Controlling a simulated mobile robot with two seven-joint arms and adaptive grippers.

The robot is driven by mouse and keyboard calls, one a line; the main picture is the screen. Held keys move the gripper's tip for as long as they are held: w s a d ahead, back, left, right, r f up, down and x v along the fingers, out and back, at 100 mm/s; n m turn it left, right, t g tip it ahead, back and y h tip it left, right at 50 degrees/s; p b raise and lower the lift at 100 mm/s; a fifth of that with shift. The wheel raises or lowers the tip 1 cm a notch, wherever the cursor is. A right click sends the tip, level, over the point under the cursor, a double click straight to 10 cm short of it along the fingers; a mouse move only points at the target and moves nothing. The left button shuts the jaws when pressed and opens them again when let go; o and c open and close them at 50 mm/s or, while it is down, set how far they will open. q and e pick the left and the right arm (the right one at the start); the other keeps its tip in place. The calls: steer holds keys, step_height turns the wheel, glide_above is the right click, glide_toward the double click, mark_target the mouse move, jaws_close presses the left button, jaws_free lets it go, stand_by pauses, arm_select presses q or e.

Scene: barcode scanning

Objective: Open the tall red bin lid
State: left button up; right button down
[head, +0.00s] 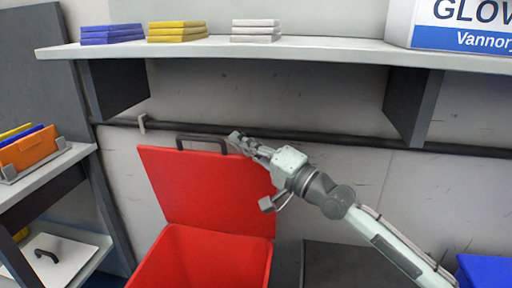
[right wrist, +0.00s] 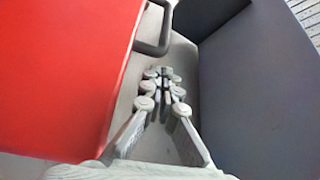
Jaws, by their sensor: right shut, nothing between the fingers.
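The tall red bin (head: 205,258) stands below the shelf with its red lid (head: 190,182) swung up, leaning back toward the wall. A dark handle (head: 202,143) is on the lid's top edge. My right gripper (head: 236,139) is at the lid's upper right corner, just right of the handle. In the right wrist view the gripper (right wrist: 164,72) is shut and empty, with the red lid (right wrist: 60,75) at left and the handle (right wrist: 153,45) just beyond the fingertips. I cannot tell whether the gripper touches the lid. My left gripper is not in view.
A white shelf (head: 330,46) with stacked boxes and a dark rail (head: 350,140) run behind and above the lid. A dark bin (head: 335,266) stands to the right and a blue bin (head: 485,271) farther right. A side rack (head: 60,165) stands at left.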

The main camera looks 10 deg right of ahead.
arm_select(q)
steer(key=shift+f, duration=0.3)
arm_select(e)
steer(key=shift+x, duration=0.9)
steer(key=shift+s+f, duration=0.1)
arm_select(q)
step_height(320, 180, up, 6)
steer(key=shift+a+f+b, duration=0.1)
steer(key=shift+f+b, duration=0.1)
steer(key=shift+b, duration=0.95)
arm_select(e)
steer(key=s+a+f+n+y, duration=0.1)
steer(key=s+a+f+n, duration=0.1)
steer(key=s, duration=0.5)
steer(key=shift+s+a+f+n+y, duration=0.15)
steer(key=shift+s+a+n+y, duration=0.2)
steer(key=shift+a+n, duration=0.3)
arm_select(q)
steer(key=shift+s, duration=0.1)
